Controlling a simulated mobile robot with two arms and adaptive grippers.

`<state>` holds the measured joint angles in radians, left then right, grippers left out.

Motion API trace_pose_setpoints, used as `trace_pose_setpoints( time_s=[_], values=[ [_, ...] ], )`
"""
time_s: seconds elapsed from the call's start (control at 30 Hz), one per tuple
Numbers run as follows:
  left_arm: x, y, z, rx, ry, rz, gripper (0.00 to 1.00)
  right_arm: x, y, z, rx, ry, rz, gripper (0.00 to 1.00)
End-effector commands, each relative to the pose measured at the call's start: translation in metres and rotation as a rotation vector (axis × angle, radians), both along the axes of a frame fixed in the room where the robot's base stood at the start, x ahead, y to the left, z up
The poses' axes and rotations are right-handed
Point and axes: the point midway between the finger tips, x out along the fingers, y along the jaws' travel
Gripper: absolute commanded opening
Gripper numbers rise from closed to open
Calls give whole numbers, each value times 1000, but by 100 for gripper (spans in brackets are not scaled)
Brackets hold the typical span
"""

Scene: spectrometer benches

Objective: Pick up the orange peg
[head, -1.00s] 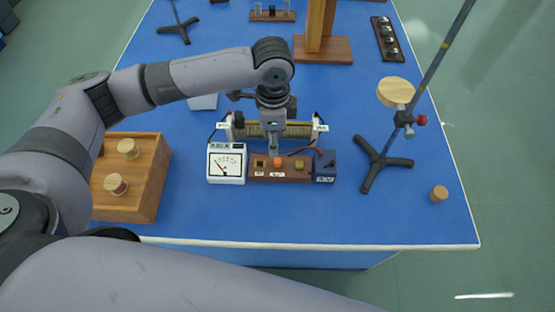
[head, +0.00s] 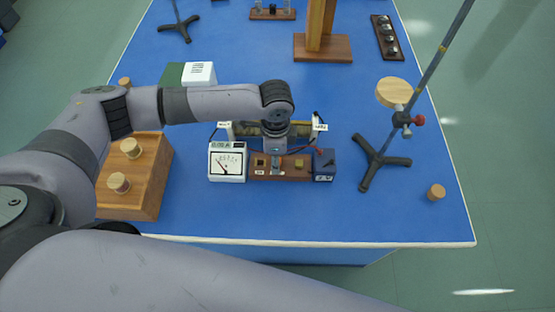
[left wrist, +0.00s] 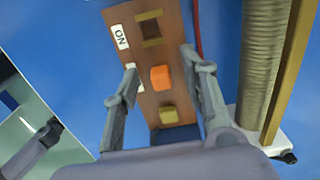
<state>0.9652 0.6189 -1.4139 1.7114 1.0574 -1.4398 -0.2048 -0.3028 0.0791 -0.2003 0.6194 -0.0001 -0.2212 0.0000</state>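The orange peg (left wrist: 160,78) stands in a brown wooden block (left wrist: 136,14) and shows plainly in the left wrist view. In that view a yellow peg (left wrist: 168,114) is just below it and an empty dark square socket (left wrist: 150,30) just above. My left gripper (left wrist: 161,70) is open, with one finger on each side of the orange peg; I cannot tell whether they touch it. In the head view the left gripper (head: 275,165) hangs over the middle of the block (head: 289,177) and hides the orange peg. My right gripper is not in view.
A white meter (head: 227,163) stands left of the block, a dark blue switch box (head: 324,166) right of it. A coil (head: 298,129) lies close behind, with a red wire nearby. A black tripod stand (head: 372,165) is further right. The front of the blue table is clear.

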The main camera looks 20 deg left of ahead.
Motion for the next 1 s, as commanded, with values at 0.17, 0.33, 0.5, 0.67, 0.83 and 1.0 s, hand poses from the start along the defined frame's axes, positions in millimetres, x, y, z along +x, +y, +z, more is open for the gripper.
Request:
trace_pose_setpoints(
  time_s=[0.17,0.33,0.5,0.67,0.83,1.0],
  values=[
    [0,0,0,0,0,0,27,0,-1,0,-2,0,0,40],
    [0,0,1,0,0,0,16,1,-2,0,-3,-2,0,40],
    [0,0,1,0,0,0,5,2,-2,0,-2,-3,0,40],
    [0,0,1,0,-1,0,0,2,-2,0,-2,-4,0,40],
    [0,0,1,0,-1,0,0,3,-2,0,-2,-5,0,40],
    [1,0,8,0,-2,0,0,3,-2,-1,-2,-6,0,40]
  ],
)
